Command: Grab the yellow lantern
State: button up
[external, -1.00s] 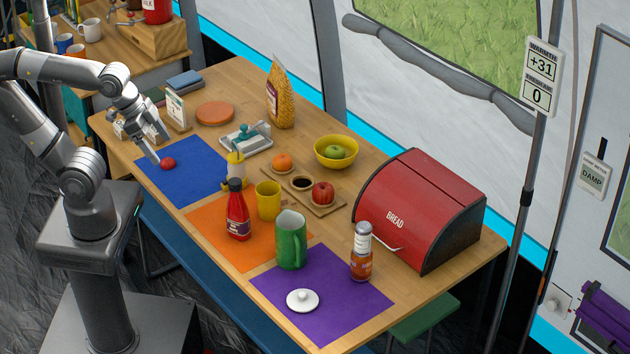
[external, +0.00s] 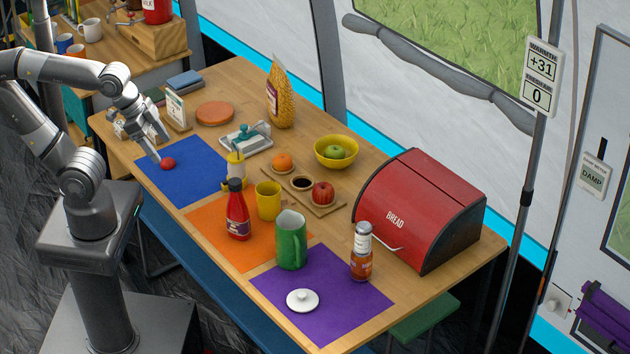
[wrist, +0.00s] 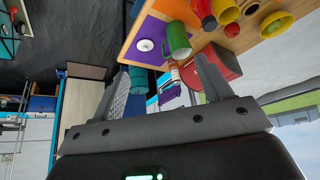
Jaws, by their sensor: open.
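The yellow lantern (external: 236,170) stands upright on the table, at the corner where the blue and orange mats come close. It has a yellow cap and a pale body, and the red sauce bottle (external: 238,212) hides part of its lower side. My gripper (external: 159,149) is open and empty above the blue mat, to the left of the lantern and apart from it. Its fingers spread wide in the wrist view (wrist: 162,75). I cannot make out the lantern for certain in the wrist view.
A red tomato (external: 168,164) lies on the blue mat (external: 195,185), close by my fingertips. A yellow cup (external: 268,200), a green pitcher (external: 291,240) and a butter dish (external: 246,139) stand around the lantern. A red bread box (external: 420,210) fills the right end.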

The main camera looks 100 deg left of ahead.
jog(key=w+a+f+n+g+y, duration=0.1)
jog(key=w+a+f+n+g, duration=0.15)
jog(key=w+a, duration=0.5)
jog(key=w+a+f+n+g, duration=0.1)
jog(key=w+a+f+n, duration=0.25)
jog(key=a, duration=0.65)
jog(key=a+f+n, duration=0.1)
jog(key=a+f, duration=0.2)
jog(key=a, duration=0.2)
jog(key=a+f+n+g, duration=0.1)
jog(key=a+f, duration=0.3)
jog(key=a, duration=0.2)
jog(key=w+a+f+n+g, duration=0.1)
jog(key=a+f, duration=0.2)
jog(key=a, duration=0.3)
jog(key=shift+f+n+h, duration=0.25)
jog(key=shift+n+h, duration=0.05)
jog(key=shift+h, duration=0.1)
send_over(237, 154)
notch_tip(237, 154, down, 5)
jog(key=shift+d+f, duration=0.15)
jog(key=shift+s+f, duration=0.1)
jog(key=shift+f, duration=2.95)
jog(key=shift+c, duration=0.2)
grip_shut()
